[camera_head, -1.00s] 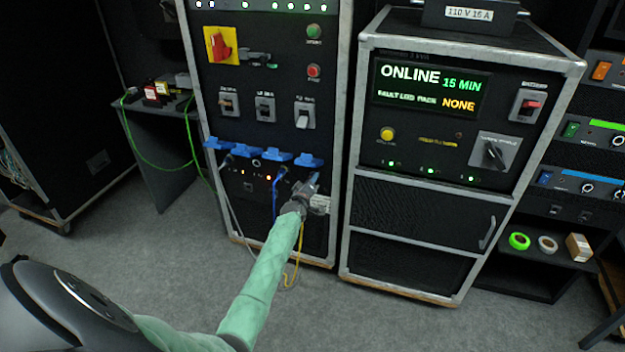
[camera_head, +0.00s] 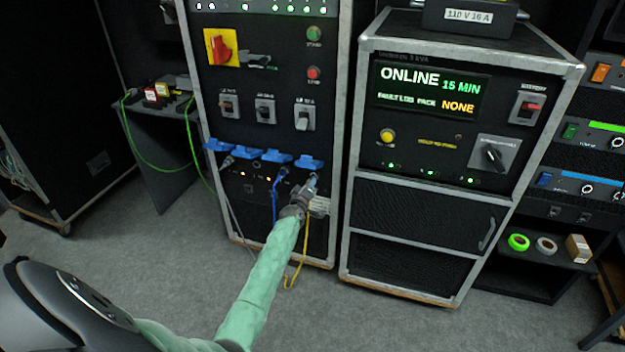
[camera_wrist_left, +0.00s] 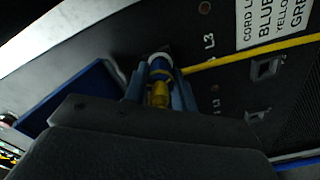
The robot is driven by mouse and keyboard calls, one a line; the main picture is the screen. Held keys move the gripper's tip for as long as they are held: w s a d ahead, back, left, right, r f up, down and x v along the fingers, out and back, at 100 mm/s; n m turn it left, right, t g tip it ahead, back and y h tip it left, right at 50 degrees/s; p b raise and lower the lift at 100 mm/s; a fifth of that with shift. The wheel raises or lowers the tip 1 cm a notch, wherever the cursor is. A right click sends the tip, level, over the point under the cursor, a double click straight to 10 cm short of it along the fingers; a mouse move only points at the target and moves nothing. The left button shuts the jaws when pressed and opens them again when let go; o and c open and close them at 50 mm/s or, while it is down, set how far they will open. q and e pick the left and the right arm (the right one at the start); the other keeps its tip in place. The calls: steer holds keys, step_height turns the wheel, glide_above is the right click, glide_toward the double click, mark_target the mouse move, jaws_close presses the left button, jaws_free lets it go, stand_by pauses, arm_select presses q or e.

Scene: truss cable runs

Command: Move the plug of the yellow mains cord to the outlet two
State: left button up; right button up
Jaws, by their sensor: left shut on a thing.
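The yellow mains cord (camera_head: 302,262) hangs in a loop at the foot of the middle rack, beside my left arm. In the left wrist view its plug (camera_wrist_left: 159,94) is yellow, with a blue and white collar ahead of it, and the cord (camera_wrist_left: 250,53) runs off right. My left gripper (camera_head: 313,182) is shut on this plug at the rightmost outlet of the row, under a raised blue lid (camera_head: 308,162). I cannot tell whether the plug is seated. The second outlet from the left (camera_head: 256,166) looks empty under its raised lid. My right gripper is out of view.
A grey cord's plug (camera_head: 227,162) is in the leftmost outlet. A blue cord's plug (camera_head: 282,173) is in the third, close left of my gripper. A UPS cabinet (camera_head: 350,225) stands right of the rack. The floor in front is clear.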

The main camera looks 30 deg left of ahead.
arm_select(q)
steer(key=shift+p+v, duration=0.7)
steer(key=shift+v, duration=0.95)
